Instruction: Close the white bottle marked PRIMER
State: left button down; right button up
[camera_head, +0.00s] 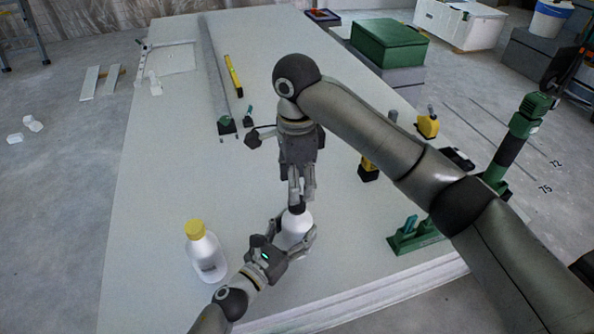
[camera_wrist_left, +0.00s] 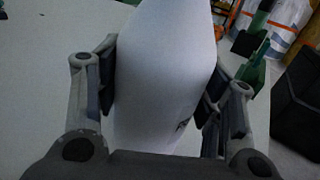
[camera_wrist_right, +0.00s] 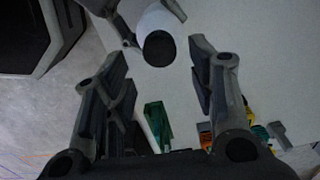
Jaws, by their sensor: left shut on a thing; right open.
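A white bottle (camera_head: 291,226) with a dark top (camera_head: 297,208) stands upright near the table's front edge. My left gripper (camera_head: 294,238) is shut around its body; the left wrist view shows the white body (camera_wrist_left: 165,75) between the fingers. A small dark print shows there but cannot be read. My right gripper (camera_head: 301,190) points down just above the bottle, open. In the right wrist view the round dark top (camera_wrist_right: 159,48) lies between the fingertips, apart from both. I cannot tell whether it is a cap or an opening.
A second white bottle with a yellow cap (camera_head: 195,229) stands left of the held one. A green holder (camera_head: 412,236) and a yellow-black tool (camera_head: 369,169) are to the right. A yellow level (camera_head: 233,76) lies further back. The table's left half is mostly clear.

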jog(key=n, duration=0.5)
jog(key=shift+r+n, duration=0.25)
jog(key=shift+n, duration=0.05)
jog(key=n, duration=0.5)
jog(key=shift+r, duration=0.2)
jog(key=n, duration=0.5)
jog(key=shift+a+r+n, duration=0.1)
jog(key=shift+r+n, duration=0.05)
jog(key=shift+n, duration=0.15)
jog(key=n, duration=0.5)
jog(key=shift+r, duration=0.2)
jog(key=n, duration=0.5)
jog(key=shift+r+n, duration=0.15)
jog(key=shift+n, duration=0.15)
jog(key=n, duration=0.5)
jog(key=shift+r, duration=0.2)
jog(key=n, duration=0.5)
jog(key=shift+r, duration=0.15)
jog(key=n, duration=0.4)
